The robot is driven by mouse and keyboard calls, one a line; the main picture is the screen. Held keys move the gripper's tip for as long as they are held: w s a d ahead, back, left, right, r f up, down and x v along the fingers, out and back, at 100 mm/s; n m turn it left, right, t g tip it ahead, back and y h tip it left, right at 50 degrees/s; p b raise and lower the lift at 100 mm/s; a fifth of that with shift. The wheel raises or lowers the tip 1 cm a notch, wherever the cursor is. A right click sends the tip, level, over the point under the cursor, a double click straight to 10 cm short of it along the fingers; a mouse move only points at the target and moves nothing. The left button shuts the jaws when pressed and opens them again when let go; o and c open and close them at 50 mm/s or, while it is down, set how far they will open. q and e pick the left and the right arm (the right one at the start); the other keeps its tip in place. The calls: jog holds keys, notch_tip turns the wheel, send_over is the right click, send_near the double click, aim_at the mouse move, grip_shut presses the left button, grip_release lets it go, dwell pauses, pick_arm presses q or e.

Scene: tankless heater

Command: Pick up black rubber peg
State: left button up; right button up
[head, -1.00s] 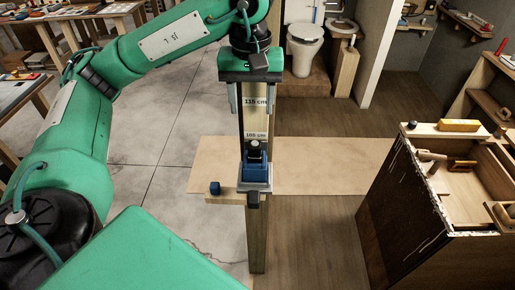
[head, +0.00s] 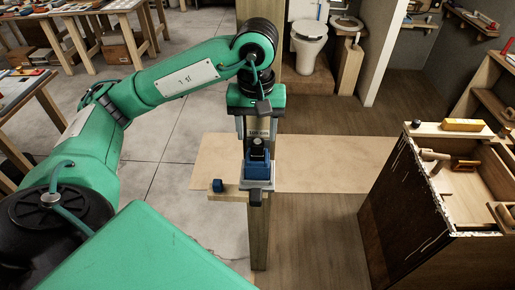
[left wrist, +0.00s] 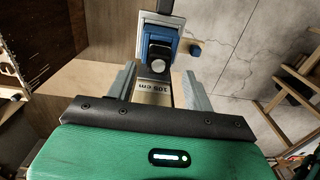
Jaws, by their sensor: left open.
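The black rubber peg (head: 257,148) stands upright in a blue holder (head: 258,172) on a small pale plate fixed to the wooden post. In the left wrist view the peg's rounded top (left wrist: 158,66) and the holder (left wrist: 157,46) show end-on. My left gripper (head: 257,133) points straight down above the peg, open and empty. In the left wrist view the peg's top lies between the two fingertips (left wrist: 160,70), apart from both. The gap in height between fingertips and peg looks small. My right gripper is not in view.
The post behind carries a "105 cm" label (head: 258,133). A wooden cabinet (head: 405,210) with tools stands at the right. The floor around the post looks clear.

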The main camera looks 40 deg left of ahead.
aim_at(257, 141)
pick_arm(q)
jog(key=shift+s+d+f, duration=0.15)
jog(key=shift+f, duration=0.55)
jog(key=shift+f+p, duration=0.65)
jog(key=shift+f, duration=0.7)
jog(key=shift+c, duration=0.4)
grip_shut()
